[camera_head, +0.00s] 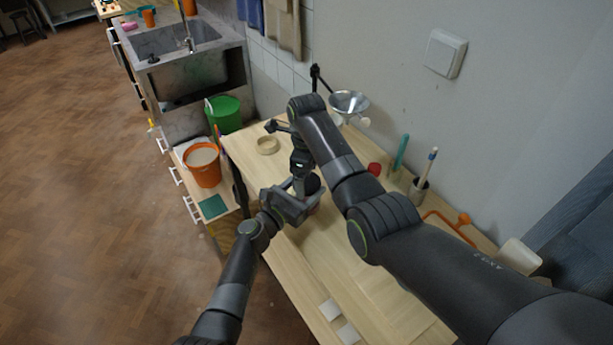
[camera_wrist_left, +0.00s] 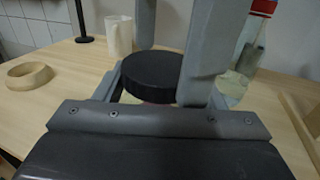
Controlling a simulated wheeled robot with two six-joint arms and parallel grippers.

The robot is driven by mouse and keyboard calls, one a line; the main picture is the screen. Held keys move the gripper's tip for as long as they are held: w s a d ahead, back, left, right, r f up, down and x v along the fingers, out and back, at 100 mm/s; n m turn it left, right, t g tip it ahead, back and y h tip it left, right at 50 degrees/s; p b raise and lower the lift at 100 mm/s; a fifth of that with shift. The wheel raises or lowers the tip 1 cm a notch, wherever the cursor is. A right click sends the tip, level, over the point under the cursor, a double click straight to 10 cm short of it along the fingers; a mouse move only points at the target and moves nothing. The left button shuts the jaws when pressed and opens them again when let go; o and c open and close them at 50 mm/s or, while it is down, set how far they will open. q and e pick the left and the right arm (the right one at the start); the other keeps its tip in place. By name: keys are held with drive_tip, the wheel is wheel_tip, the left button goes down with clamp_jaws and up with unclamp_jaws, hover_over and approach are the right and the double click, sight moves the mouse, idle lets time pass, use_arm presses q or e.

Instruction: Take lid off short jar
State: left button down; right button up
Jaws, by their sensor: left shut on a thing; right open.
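The short jar (camera_wrist_left: 150,101) shows only as a pinkish strip under its lid in the left wrist view. Its round black lid (camera_wrist_left: 152,76) is on it and shows in the head view (camera_head: 312,184). My left gripper (camera_head: 303,203) is shut on the jar's body below the lid, and hides most of it. My right gripper (camera_head: 301,176) points down from above and is open. Its two grey fingers (camera_wrist_left: 172,55) reach down, one behind the lid and one at its near right. I cannot tell whether they touch the lid.
A clear jar with a red top (camera_wrist_left: 246,45) stands close on the right. A pale cup (camera_wrist_left: 118,36) and a wooden ring (camera_wrist_left: 28,75) stand at the left. A funnel (camera_head: 349,102) hangs near the wall. The table front (camera_head: 300,262) is mostly clear.

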drive_tip(key=shift+r, duration=1.75)
use_arm(q)
drive_tip(key=shift+c, duration=1.2)
unclamp_jaws()
